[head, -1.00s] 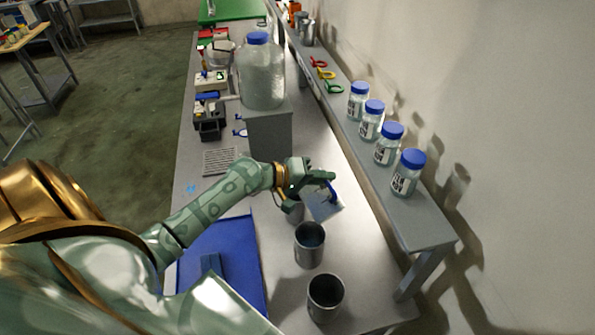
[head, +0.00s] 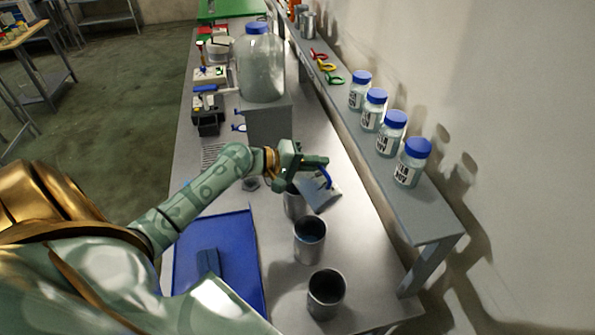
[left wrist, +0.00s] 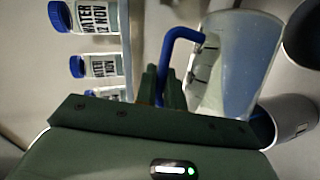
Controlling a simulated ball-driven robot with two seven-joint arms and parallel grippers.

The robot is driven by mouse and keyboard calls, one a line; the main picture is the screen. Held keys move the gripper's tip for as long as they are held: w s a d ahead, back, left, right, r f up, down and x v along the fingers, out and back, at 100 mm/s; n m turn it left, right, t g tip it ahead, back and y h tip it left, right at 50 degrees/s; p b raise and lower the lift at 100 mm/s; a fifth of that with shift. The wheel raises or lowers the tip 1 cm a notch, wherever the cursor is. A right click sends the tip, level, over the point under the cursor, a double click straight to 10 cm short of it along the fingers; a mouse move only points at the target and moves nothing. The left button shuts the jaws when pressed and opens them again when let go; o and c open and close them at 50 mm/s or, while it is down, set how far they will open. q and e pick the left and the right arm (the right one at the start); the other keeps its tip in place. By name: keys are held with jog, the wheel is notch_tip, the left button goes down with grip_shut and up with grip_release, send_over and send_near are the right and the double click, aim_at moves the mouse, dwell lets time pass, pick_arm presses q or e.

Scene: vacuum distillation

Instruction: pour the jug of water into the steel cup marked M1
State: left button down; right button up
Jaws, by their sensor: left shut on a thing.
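My left gripper (head: 318,163) is shut on the blue handle of a clear jug (head: 323,195). The jug is tilted above the table, and its handle (left wrist: 174,48) runs between my fingers in the left wrist view. Bluish content shows inside the jug (left wrist: 245,65). A steel cup (head: 292,206) is partly hidden behind the jug; a cup also shows against the jug's edge in the wrist view (left wrist: 292,120). Two more steel cups, a middle one (head: 309,240) and a near one (head: 326,293), stand upright. I cannot read any cup's mark. My right gripper is not in view.
A blue tray (head: 238,240) lies left of the cups. A large blue-capped bottle (head: 260,70) stands on a grey block (head: 270,122) beyond. A raised shelf (head: 425,220) on the right carries several blue-capped jars (head: 411,165). The table between cups and shelf is clear.

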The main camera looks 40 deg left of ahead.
pick_arm(q)
jog(key=shift+a, duration=0.2)
jog(key=shift+w+b, duration=0.15)
jog(key=shift+b, duration=0.15)
jog(key=shift+a, duration=0.3)
jog(key=shift+w+a+n+b, duration=0.1)
jog(key=shift+n+b, duration=0.2)
jog(key=shift+b, duration=0.1)
jog(key=shift+a+f, duration=0.1)
jog(key=shift+a, duration=0.05)
jog(key=shift+b, duration=0.3)
jog(key=shift+a, duration=0.2)
jog(key=shift+w+f+n+b, duration=0.1)
jog(key=shift+f+n+b, duration=0.05)
jog(key=shift+n+b, duration=0.2)
